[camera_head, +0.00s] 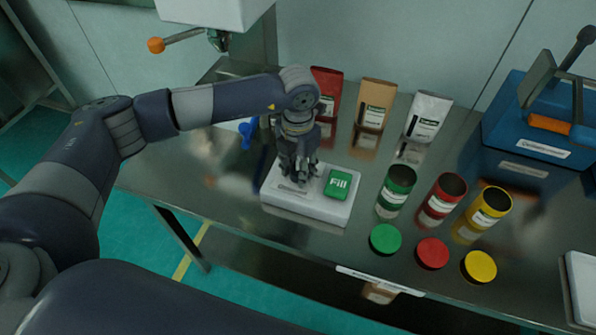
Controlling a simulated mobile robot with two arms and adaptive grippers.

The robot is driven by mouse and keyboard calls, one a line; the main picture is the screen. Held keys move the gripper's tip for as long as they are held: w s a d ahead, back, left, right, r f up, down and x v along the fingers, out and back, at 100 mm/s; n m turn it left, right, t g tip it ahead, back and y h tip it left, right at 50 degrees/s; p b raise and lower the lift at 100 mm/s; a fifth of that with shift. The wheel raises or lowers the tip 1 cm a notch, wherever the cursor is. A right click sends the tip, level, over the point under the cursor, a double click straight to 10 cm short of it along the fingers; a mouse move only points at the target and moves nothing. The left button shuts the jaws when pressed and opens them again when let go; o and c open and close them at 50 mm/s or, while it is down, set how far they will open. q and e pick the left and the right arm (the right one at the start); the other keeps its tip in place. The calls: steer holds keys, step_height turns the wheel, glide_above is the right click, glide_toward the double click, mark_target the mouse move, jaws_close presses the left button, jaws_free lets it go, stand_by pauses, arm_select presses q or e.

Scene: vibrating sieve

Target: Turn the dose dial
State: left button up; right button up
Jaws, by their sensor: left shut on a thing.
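My left gripper (294,180) points down over the left part of a white control box (305,210) on the steel table. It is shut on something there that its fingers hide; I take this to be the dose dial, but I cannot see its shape. A green button marked "Fill" (338,184) is on the box just right of the fingers. A label on the box below the fingers is too small to read. My right gripper is not in view.
Red, brown and white bags (373,106) stand behind the box. Green, red and yellow canisters (442,196) stand to the right, with matching lids (433,252) before them. A blue machine (530,130) is at the right. A blue object (246,134) is behind my arm.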

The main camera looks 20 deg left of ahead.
mark_target(298, 170)
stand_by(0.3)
arm_select(q)
steer(key=o, duration=1.1)
step_height(298, 170, up, 12)
steer(key=shift+r, duration=0.1)
stand_by(0.3)
